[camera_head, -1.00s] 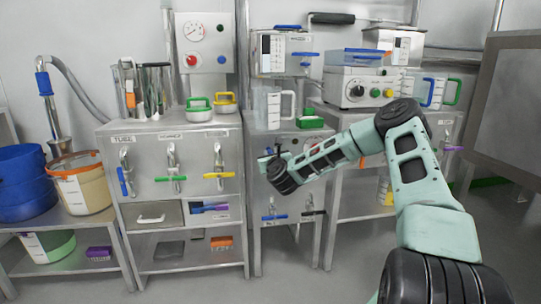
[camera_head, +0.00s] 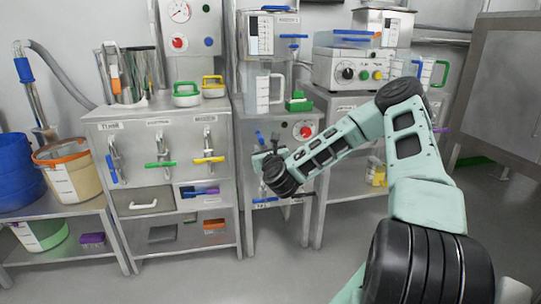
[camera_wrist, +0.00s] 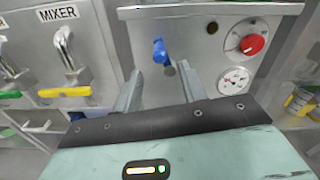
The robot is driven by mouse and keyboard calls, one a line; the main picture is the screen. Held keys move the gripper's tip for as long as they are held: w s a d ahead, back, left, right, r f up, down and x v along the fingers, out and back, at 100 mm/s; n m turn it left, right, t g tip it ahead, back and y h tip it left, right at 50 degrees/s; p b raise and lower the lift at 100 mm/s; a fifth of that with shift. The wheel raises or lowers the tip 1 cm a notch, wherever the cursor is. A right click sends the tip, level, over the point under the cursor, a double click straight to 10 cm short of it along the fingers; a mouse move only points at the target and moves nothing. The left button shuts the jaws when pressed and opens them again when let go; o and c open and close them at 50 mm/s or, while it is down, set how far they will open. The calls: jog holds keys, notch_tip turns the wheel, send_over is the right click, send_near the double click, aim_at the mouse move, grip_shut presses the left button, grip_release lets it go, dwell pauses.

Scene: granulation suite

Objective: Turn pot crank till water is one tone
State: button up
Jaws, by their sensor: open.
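My gripper (camera_wrist: 158,88) is open and empty, its two fingers pointing at a steel cabinet front. In the head view my gripper (camera_head: 262,157) hangs before the middle cabinet. A blue-handled tap (camera_wrist: 160,50) on that front shows beyond and between the fingertips, apparently apart from them. A red dial knob (camera_wrist: 252,44) and a round gauge (camera_wrist: 235,79) sit to its right. I cannot make out a pot with a crank, or any water, for certain. A clear jug with a white handle (camera_head: 263,90) stands on the cabinet top.
The left cabinet (camera_head: 228,132) has taps with blue, green and yellow handles. A machine with a black knob and coloured buttons (camera_head: 350,70) stands at right. Grey floor (camera_head: 225,278) is open in front.

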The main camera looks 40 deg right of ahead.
jog(key=p+v, duration=0.1)
jog(key=v, duration=0.7)
jog(key=shift+d, duration=0.1)
dwell(0.9)
jog(key=w+a+f+n+g+y, duration=0.1)
jog(key=a+n+y, duration=0.5)
jog(key=a+n, duration=0.45)
jog(key=w+a+f+n+g+y, duration=0.1)
jog(key=a+f+n+y, duration=0.1)
jog(key=a+n+y, duration=0.8)
jog(key=s+a+n+g+h, duration=0.2)
jog(key=s+a+n+g, duration=0.7)
jog(key=s+a+n, duration=0.65)
jog(key=s+a+r+n+g+h, duration=0.2)
jog(key=s+r+n, duration=0.1)
jog(key=s+n, duration=0.4)
jog(key=s+a+r+n+g+h, duration=0.15)
jog(key=s+r+n, duration=0.3)
jog(key=s, duration=0.55)
notch_tip(320, 180, up, 30)
jog(key=p, duration=3.1)
jog(key=shift+d+r+g, duration=0.2)
jog(key=shift+d+g, duration=0.05)
jog(key=shift+g, duration=0.1)
